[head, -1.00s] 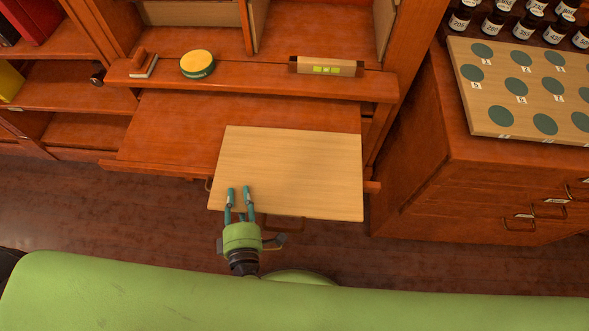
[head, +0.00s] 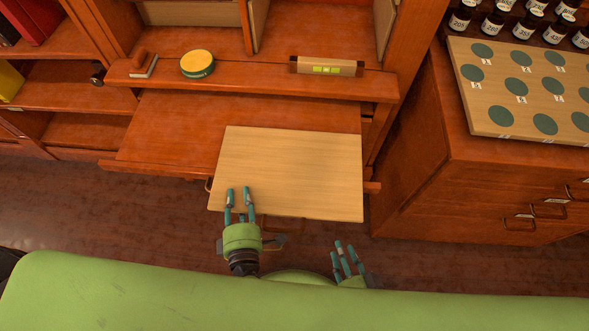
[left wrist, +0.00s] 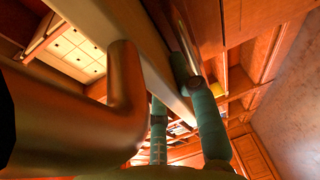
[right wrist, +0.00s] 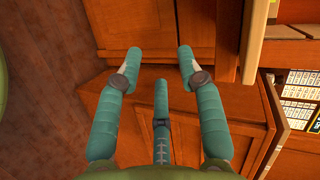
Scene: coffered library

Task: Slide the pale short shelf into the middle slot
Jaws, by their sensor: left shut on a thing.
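The pale short shelf (head: 295,175) is a flat light-wood board. In the head view it lies over the right front part of the bookcase's pull-out desk board (head: 165,130), its front part jutting past that board's edge. My left gripper (head: 239,192) is shut on the shelf's near edge, left of its middle. The left wrist view shows the pale board (left wrist: 110,22) beside my teal fingers. My right gripper (head: 343,248) is free of the shelf, below and to its right. Its fingers are apart and empty in the right wrist view (right wrist: 158,65). I cannot make out the middle slot.
On the ledge (head: 240,82) above the desk board sit a brush (head: 144,65), a round yellow-topped tin (head: 197,64) and a spirit level (head: 326,67). At right a cabinet (head: 440,180) carries a board with green discs (head: 510,115) and several bottles.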

